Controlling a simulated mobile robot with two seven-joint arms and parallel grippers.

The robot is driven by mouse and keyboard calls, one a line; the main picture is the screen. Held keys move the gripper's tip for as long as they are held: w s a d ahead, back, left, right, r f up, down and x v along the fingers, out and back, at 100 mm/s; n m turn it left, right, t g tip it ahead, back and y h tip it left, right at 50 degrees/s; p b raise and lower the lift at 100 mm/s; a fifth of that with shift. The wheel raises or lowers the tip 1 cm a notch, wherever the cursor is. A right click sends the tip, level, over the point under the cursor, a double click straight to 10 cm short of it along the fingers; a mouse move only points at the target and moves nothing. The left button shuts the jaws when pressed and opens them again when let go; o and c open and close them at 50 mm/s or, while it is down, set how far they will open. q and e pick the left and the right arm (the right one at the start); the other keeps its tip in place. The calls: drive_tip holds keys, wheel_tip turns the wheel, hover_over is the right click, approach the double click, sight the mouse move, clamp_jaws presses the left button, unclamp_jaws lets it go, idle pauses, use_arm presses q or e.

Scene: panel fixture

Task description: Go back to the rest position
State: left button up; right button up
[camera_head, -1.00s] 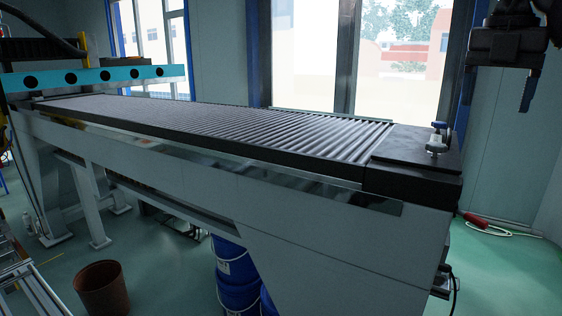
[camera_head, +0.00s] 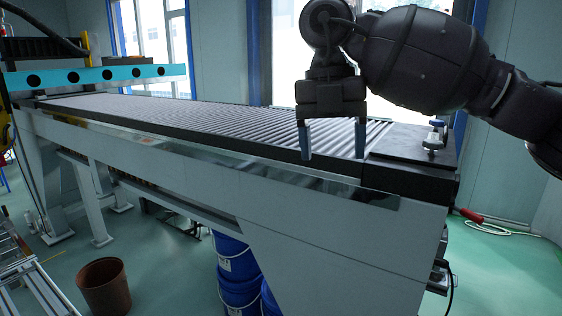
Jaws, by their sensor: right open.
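My right gripper (camera_head: 333,141) comes in from the upper right on my black arm. It hangs pointing down in front of the right part of the roller table (camera_head: 405,178). Its two blue-grey fingers are apart, with nothing between them. It hides part of the rollers (camera_head: 230,118) and the window behind. I cannot tell whether the fingertips touch the table's edge. My left gripper does not show.
A small clamp-like fixture (camera_head: 434,136) stands on the black plate at the table's right end. A teal beam (camera_head: 95,76) with round holes spans the far left end. Blue drums (camera_head: 236,262) and a brown bin (camera_head: 104,287) stand on the floor. A red-ended cable (camera_head: 472,216) lies at right.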

drive_tip(key=s+a+f+n, duration=0.2)
drive_tip(key=s+a, duration=0.1)
drive_tip(key=a, duration=0.3)
wheel_tip(320, 180, down, 14)
drive_tip(key=s+a+g+y, duration=0.1)
drive_tip(key=g+y, duration=0.5)
drive_tip(key=y, duration=1)
drive_tip(key=w+d+f+m+t+h, duration=0.2)
drive_tip(key=d+f+m+t+h, duration=0.3)
drive_tip(key=d+f+m+t, duration=1.8)
drive_tip(key=s+d+f+m+g+h, duration=0.25)
drive_tip(key=s+d+f+h, duration=0.25)
drive_tip(key=s+d+f, duration=0.4)
drive_tip(key=s+d+f+m+g+h, duration=0.2)
drive_tip(key=s+d+f+m+h, duration=0.2)
drive_tip(key=s+d+f+h, duration=0.55)
drive_tip(key=a+m+y+b, duration=0.1)
drive_tip(key=a+m+y, duration=0.3)
drive_tip(key=a, duration=1)
drive_tip(key=shift+w+m+t, duration=0.3)
drive_tip(key=shift+m+t, duration=0.05)
drive_tip(key=shift+m, duration=0.2)
